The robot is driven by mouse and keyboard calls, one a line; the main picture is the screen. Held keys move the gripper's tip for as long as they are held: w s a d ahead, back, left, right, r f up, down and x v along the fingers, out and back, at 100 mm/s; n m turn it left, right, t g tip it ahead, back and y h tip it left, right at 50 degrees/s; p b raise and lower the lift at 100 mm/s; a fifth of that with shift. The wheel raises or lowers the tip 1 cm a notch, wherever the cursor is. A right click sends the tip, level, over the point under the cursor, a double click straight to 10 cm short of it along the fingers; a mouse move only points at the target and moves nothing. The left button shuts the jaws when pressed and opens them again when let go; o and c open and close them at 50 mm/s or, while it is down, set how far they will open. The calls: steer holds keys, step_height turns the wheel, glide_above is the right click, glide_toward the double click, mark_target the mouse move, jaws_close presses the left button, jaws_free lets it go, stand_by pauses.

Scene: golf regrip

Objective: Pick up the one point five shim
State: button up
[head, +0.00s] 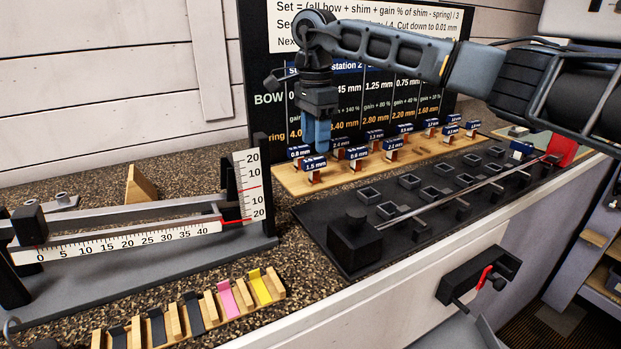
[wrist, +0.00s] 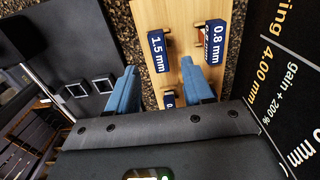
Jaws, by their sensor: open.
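The 1.5 mm shim is marked by a blue block lettered "1.5 mm" (head: 314,163) at the near left end of the wooden board (head: 283,182). In the wrist view the 1.5 mm block (wrist: 157,48) stands upright between the lines of my two blue fingers, ahead of the tips. My gripper (head: 317,142) points down just above and behind this block in the head view. It is open and empty, with its fingers (wrist: 159,68) apart on either side.
A 0.8 mm block (head: 298,151) stands close beside it, and a 0.6 mm block (head: 358,154) is further along the board. Several other labelled blocks follow. A black tray with square cups (head: 345,262) lies in front. A scale (head: 130,238) stands at left; the lettered board rises behind.

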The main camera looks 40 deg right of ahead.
mark_target(314, 159)
step_height(314, 159, down, 6)
steer(key=shift+a+f+p, duration=0.15)
steer(key=shift+f+p, duration=0.1)
steer(key=shift+p, duration=0.15)
steer(key=shift+c, duration=0.4)
jaws_close()
